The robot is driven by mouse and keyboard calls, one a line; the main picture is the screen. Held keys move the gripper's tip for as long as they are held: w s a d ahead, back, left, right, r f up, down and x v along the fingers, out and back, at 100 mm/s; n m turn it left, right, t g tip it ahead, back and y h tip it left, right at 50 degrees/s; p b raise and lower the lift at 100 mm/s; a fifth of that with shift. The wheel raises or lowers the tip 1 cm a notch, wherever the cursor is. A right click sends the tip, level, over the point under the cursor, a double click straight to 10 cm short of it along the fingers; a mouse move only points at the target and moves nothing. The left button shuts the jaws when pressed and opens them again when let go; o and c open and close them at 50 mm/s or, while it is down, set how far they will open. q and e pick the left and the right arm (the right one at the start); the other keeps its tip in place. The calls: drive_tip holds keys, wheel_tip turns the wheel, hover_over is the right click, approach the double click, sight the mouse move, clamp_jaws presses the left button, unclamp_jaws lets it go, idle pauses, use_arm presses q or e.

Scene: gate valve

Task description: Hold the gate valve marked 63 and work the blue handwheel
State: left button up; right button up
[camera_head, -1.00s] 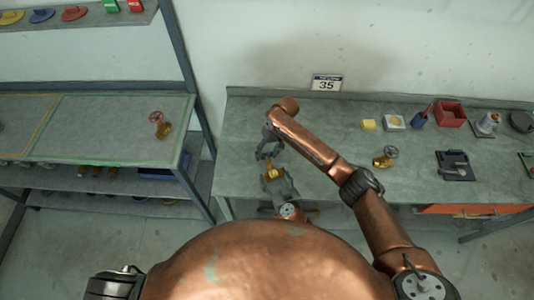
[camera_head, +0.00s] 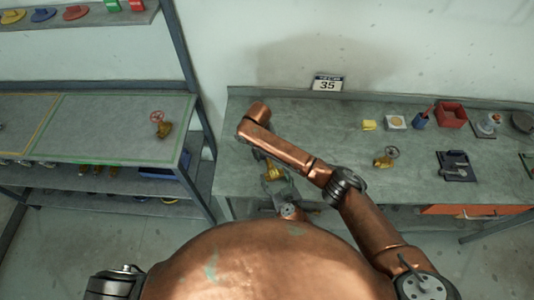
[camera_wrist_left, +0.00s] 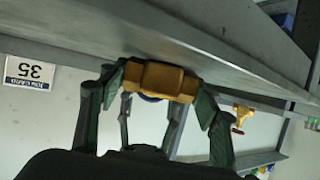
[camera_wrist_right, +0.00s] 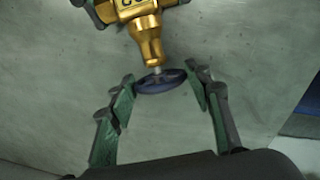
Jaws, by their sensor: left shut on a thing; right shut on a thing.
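The brass gate valve (camera_wrist_right: 149,45) shows in the right wrist view, its marking partly cut off at the top edge. Its blue handwheel (camera_wrist_right: 162,82) points toward my right gripper (camera_wrist_right: 160,79), whose fingers are shut on the wheel from both sides. In the left wrist view my left gripper (camera_wrist_left: 155,88) is shut on the brass body (camera_wrist_left: 162,80); a bit of blue shows behind it. In the head view the valve (camera_head: 273,172) sits in my left gripper (camera_head: 276,181) near the bench's front edge.
On the bench (camera_head: 330,190) another brass valve (camera_head: 383,162) with a grey wheel stands to the right, with a red bin (camera_head: 452,115) behind. A sign reads 35 (camera_head: 327,84). A valve with a red wheel (camera_head: 160,126) stands on the left shelf.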

drive_tip(key=shift+s+a+f+t+h, duration=0.1)
drive_tip(key=shift+t+h, duration=0.15)
drive_tip(key=shift+h, duration=0.45)
drive_tip(key=shift+a+f+t+h, duration=0.1)
drive_tip(key=shift+t+h, duration=0.15)
drive_tip(key=shift+h, duration=0.45)
drive_tip(key=shift+d, duration=0.1)
drive_tip(key=o, duration=1.2)
drive_tip(key=shift+r, duration=0.1)
drive_tip(key=shift+v, duration=6.05)
